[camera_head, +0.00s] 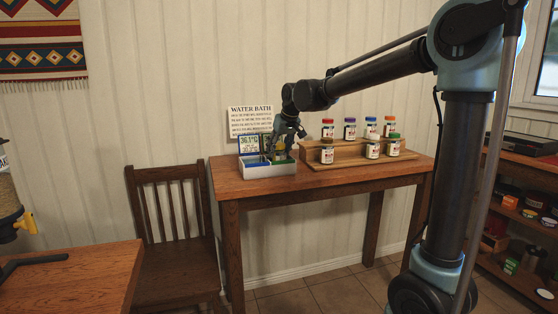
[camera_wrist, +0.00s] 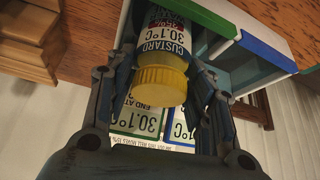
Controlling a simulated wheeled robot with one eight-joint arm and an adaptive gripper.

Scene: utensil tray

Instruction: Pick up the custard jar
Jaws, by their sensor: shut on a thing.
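The custard jar (camera_wrist: 166,48) has a yellow lid (camera_wrist: 162,82) and a white label reading "CUSTARD 30.1°C". In the wrist view it is between the two fingers of my gripper (camera_wrist: 163,62), which is shut on it. The far end of the jar runs out of that view. In the head view my gripper (camera_head: 284,140) points down at the white water bath box (camera_head: 268,171) at the left end of the wooden table, and the jar is mostly hidden there. I cannot tell whether the jar touches the box floor.
Blue and green strips (camera_wrist: 250,50) mark the box's rim beside the jar. Temperature displays (camera_head: 249,144) stand behind the box, under a "WATER BATH" sign (camera_head: 250,120). A stepped wooden rack (camera_head: 345,160) with several lidded jars stands to the right. A chair (camera_head: 170,215) is left of the table.

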